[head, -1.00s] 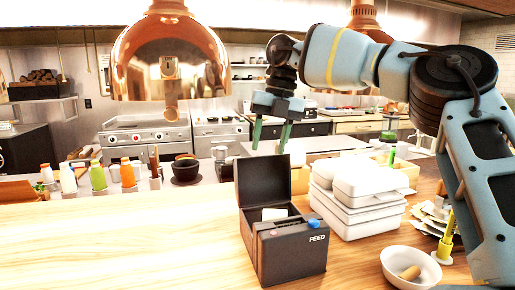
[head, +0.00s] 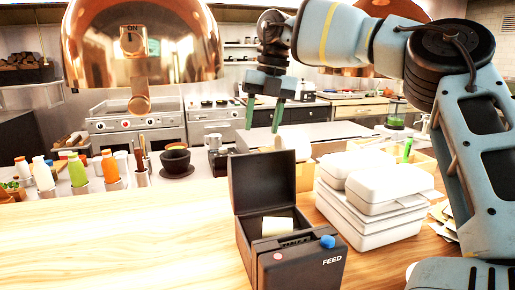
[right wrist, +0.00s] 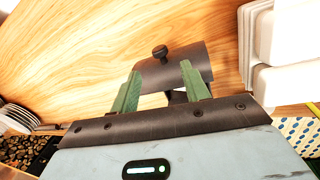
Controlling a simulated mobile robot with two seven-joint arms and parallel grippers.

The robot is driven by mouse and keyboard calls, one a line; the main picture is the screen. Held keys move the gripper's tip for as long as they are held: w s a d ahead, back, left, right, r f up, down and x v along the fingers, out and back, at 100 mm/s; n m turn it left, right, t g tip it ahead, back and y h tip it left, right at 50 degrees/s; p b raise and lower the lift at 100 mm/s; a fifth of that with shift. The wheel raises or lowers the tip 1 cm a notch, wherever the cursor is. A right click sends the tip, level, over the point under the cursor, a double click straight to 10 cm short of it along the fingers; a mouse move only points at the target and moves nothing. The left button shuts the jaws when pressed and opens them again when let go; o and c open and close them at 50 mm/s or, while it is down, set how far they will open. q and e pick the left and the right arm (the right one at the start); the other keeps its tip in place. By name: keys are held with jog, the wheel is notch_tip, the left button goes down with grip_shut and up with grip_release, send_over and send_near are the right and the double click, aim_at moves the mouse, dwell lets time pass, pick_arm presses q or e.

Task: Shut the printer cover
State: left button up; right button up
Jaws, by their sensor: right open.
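The dark printer (head: 300,265) stands on the wooden counter, with a blue button and the word FEED on its front. Its cover (head: 262,182) stands upright at the back, open, and a pale paper roll (head: 277,227) shows inside. My right gripper (head: 263,122) is open and points down. In the head view its green fingertips appear above the cover's top edge. In the right wrist view, a dark piece with a small knob lies beyond the open fingers (right wrist: 160,80); I cannot tell for sure which part it is. My left gripper is not in view.
Stacked white boxes (head: 372,215) stand close to the printer's right. The counter (head: 120,235) is clear to the left. A copper lamp (head: 140,50) hangs at upper left. Bottles and a dark bowl (head: 175,160) stand behind the counter.

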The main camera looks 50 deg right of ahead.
send_over(260, 177)
jog(key=w+d, duration=0.1)
jog(key=w, duration=0.1)
jog(key=shift+d+f, duration=0.15)
jog(key=shift+f, duration=3.4)
grip_shut()
